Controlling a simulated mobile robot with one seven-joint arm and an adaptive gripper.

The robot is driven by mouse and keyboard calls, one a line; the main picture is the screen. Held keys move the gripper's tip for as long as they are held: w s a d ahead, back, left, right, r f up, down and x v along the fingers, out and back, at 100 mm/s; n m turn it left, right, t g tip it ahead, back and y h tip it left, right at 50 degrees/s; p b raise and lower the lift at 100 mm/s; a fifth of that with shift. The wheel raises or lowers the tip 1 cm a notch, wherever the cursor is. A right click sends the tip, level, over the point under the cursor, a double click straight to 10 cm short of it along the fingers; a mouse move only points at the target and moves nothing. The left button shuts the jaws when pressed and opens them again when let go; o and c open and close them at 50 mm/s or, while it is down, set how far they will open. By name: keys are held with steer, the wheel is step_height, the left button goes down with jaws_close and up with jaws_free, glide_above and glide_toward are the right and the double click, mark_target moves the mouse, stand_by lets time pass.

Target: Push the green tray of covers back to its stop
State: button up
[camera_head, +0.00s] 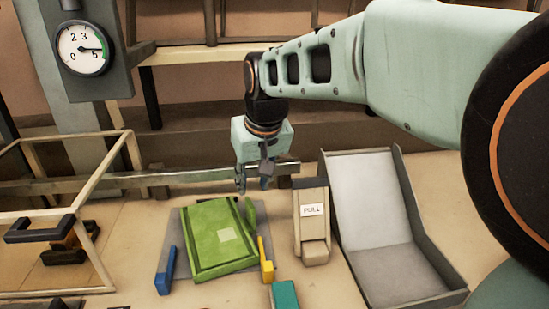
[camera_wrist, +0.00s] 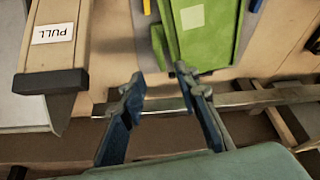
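The green tray (camera_head: 193,256) lies on a grey plate on the table, turned slightly, with a pale square patch on the green surface inside it. It also shows at the top of the wrist view (camera_wrist: 224,45). I cannot make out separate covers. My gripper (camera_head: 254,187) hangs behind the tray's far right corner, near the metal rail. In the wrist view my gripper (camera_wrist: 160,92) has its two blue-grey fingers apart with nothing between them. The fingers look apart from the tray. A stop is not clearly identifiable.
Blue (camera_head: 165,271) and yellow (camera_head: 266,262) blocks flank the tray. A PULL-labelled lever block (camera_head: 312,232) and a grey chute (camera_head: 385,265) stand to the right. A metal rail (camera_head: 190,178) runs behind. A framed case (camera_head: 118,160) stands left; a teal block (camera_head: 285,295) is in front.

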mark_target(250, 203)
steer(key=shift+f, duration=0.1)
steer(key=x, duration=1)
steer(key=shift+w+f+p, duration=0.15)
steer(key=shift+f+p, duration=0.15)
jaws_close()
jaws_free()
steer(key=shift+r, duration=0.1)
